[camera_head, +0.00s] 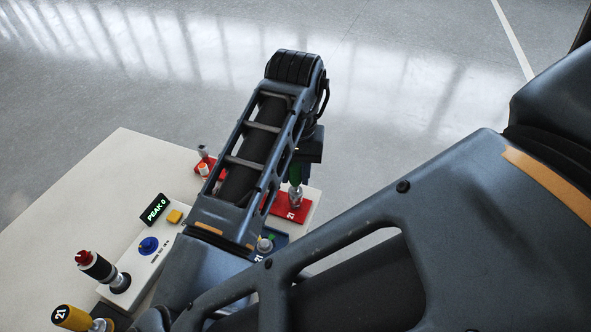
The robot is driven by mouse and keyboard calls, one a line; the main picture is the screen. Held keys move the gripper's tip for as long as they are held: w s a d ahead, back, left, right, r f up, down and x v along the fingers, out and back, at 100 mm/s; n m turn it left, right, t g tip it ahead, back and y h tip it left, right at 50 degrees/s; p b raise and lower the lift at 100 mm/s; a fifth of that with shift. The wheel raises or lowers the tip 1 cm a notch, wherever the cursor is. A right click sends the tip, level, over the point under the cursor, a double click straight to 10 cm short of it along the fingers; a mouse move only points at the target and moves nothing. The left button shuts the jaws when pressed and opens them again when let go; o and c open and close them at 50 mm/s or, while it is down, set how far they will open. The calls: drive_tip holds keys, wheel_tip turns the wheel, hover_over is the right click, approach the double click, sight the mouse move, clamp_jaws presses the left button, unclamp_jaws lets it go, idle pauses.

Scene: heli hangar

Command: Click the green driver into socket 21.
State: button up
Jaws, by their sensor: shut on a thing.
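My gripper (298,162) is shut on the green driver (296,173), mostly hidden behind my arm link. The driver points down, and a silvery metal part (296,196) shows below its green handle. This part is over a red block (288,209) marked 21 at the table's right side. I cannot tell whether the driver's end touches or sits in the block. A dark blue block (278,241), partly hidden by my arm, also bears a 21 and carries a metal and green piece (266,243).
A white tester (143,258) has a blue knob, yellow button and a display (155,209) reading PEAK 0. A black-and-red tool (97,268) and a yellow-handled tool (72,317) marked 21 stand at lower left. Another red block (208,166) is at the back. The table's left part is clear.

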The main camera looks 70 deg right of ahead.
drive_tip(key=shift+r, duration=0.15)
drive_tip(key=shift+r+p, duration=1.85)
drive_tip(key=shift+r, duration=0.2)
drive_tip(key=shift+f, duration=0.1)
